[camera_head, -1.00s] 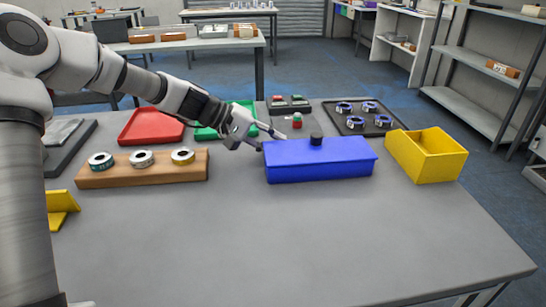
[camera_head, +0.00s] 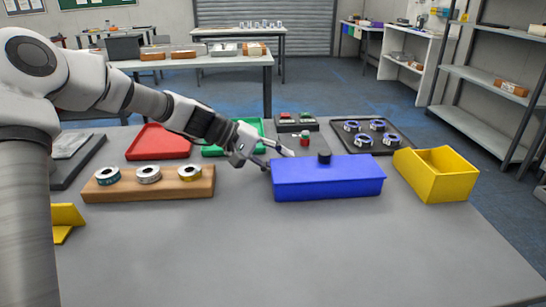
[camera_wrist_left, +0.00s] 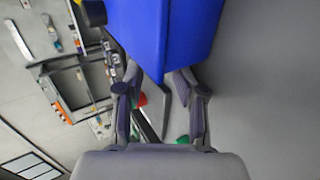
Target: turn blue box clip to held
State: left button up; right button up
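The blue box (camera_head: 327,179) stands on the grey table with a black round knob (camera_head: 324,157) on top. In the left wrist view the blue box (camera_wrist_left: 165,30) fills the upper middle, with one corner pointing down between the fingers. I cannot make out a clip on it. My left gripper (camera_head: 279,160) is at the box's upper left end, with its fingers apart. In the left wrist view my left gripper (camera_wrist_left: 157,80) is open, and no grip on the box shows. Contact cannot be told. My right gripper is not in view.
A wooden holder (camera_head: 150,190) with three rolls is left of the box. Red (camera_head: 160,143) and green (camera_head: 222,151) trays lie behind. A yellow bin (camera_head: 437,185) stands right, before a dark tray (camera_head: 400,139) of rings. The table front is clear.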

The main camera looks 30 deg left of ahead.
pick_arm(q)
jog(key=v, duration=0.7)
jog(key=shift+s+a+r, duration=0.15)
jog(key=shift+s+a, duration=0.05)
jog(key=shift+a, duration=0.1)
